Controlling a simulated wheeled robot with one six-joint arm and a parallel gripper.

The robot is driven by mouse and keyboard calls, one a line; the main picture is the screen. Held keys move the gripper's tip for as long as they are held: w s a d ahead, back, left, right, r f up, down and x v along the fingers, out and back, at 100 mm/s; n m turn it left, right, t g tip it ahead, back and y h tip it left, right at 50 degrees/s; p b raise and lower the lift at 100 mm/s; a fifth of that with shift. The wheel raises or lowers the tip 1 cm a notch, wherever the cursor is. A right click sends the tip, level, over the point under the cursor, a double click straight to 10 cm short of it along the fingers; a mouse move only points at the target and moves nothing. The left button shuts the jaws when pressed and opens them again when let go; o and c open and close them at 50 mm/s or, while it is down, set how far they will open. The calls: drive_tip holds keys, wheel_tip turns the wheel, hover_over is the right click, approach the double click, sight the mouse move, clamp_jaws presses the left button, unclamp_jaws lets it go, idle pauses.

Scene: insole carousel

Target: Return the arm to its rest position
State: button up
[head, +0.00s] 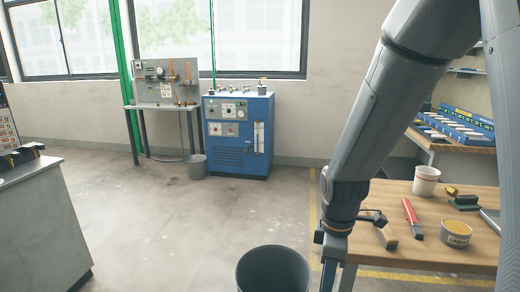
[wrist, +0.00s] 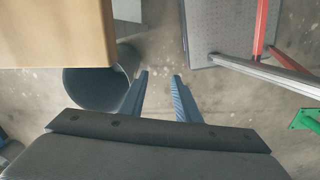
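My arm reaches down the right half of the head view, and my gripper (head: 330,265) hangs at its lower end, beside the left edge of the wooden workbench (head: 440,232). In the wrist view my gripper (wrist: 161,75) points at the floor. Its two blue-grey fingers stand apart with only bare floor between them, so it is open and empty. The bench corner (wrist: 55,30) fills the upper left of the wrist view.
A dark round bin (head: 273,270) stands on the floor left of my gripper; it also shows in the wrist view (wrist: 90,90). The bench holds a white cup (head: 426,181), a red-handled tool (head: 412,218) and a tin (head: 456,234). Floor toward the blue cabinet (head: 238,135) is clear.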

drive_tip(key=s+d+r+m, duration=0.3)
drive_tip(key=s+m, duration=0.5)
drive_tip(key=m, duration=0.6)
drive_tip(key=shift+r, duration=0.5)
drive_tip(key=shift+s+a, duration=0.1)
drive_tip(key=shift+a, duration=0.05)
